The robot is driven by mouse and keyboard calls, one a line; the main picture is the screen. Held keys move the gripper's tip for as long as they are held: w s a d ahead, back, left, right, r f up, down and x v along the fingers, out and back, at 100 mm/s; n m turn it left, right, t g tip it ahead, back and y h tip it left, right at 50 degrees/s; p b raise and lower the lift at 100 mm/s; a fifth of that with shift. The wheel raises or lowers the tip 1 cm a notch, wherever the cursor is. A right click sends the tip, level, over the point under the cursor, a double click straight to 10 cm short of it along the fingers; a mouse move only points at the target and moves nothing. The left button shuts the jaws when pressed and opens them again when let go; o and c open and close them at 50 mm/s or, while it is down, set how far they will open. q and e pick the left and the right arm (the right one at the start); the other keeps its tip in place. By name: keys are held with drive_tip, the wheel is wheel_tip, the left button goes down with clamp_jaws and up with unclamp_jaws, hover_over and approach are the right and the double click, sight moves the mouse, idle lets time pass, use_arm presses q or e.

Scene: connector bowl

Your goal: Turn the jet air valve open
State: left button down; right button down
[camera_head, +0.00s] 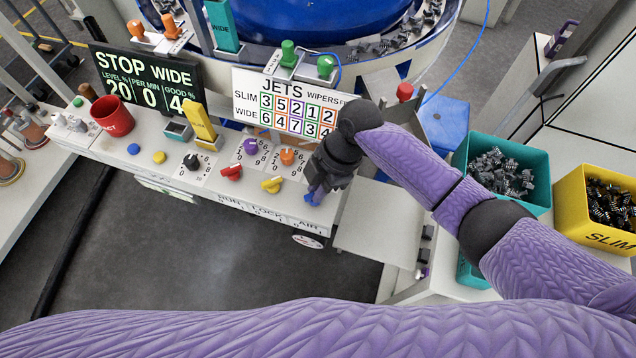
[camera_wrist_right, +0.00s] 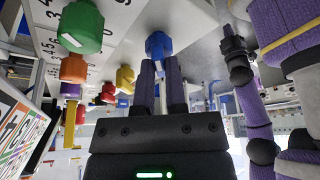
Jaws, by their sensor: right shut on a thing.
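The blue valve handle (camera_head: 309,198) sits at the right end of the control panel's front row, above the word AIR. My right gripper (camera_head: 316,188) comes down over it and hides part of it. In the right wrist view the two fingers of the right gripper (camera_wrist_right: 160,68) are closed on the blue handle (camera_wrist_right: 158,44). The panel (camera_head: 222,205) carries the printed words RUN, LOCK and AIR along its front. My left gripper is out of view.
A red handle (camera_head: 231,173) and a yellow handle (camera_head: 272,184) lie left of the blue one. Purple (camera_head: 250,146) and orange (camera_head: 287,157) knobs stand behind them. The JETS board (camera_head: 290,104) rises at the back. A teal bin (camera_head: 541,166) and yellow bin (camera_head: 571,205) stand right.

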drive_tip(key=m+p, duration=0.1)
drive_tip(key=p, duration=0.1)
drive_tip(key=m+t+p, duration=0.1)
drive_tip(key=m+p, duration=0.1)
drive_tip(key=m+t+p, duration=0.1)
drive_tip(key=m, duration=0.1)
drive_tip(key=shift+s+r+y+p, duration=0.2)
drive_tip(key=shift+r+y+p, duration=0.1)
drive_tip(key=shift+p, duration=0.1)
drive_tip(key=m+t+p, duration=0.1)
drive_tip(key=m+p, duration=0.1)
drive_tip(key=m, duration=0.1)
drive_tip(key=shift+s+m+t+p, duration=0.1)
drive_tip(key=shift+m+t+p, duration=0.3)
drive_tip(key=shift+m+p, duration=0.6)
drive_tip(key=m+t+h+p, duration=0.1)
drive_tip(key=m, duration=0.1)
drive_tip(key=shift+a+f+m+p, duration=0.1)
drive_tip(key=shift+m+p, duration=0.25)
drive_tip(key=shift+m, duration=0.05)
drive_tip(key=shift+s+m+t+h+p, duration=0.1)
drive_tip(key=shift+m+t+h+p, duration=0.35)
drive_tip(key=shift+m, duration=0.65)
drive_tip(key=shift+a+f+m+h+p, duration=0.15)
drive_tip(key=shift+m+h+p, duration=0.25)
drive_tip(key=shift+m, duration=1)
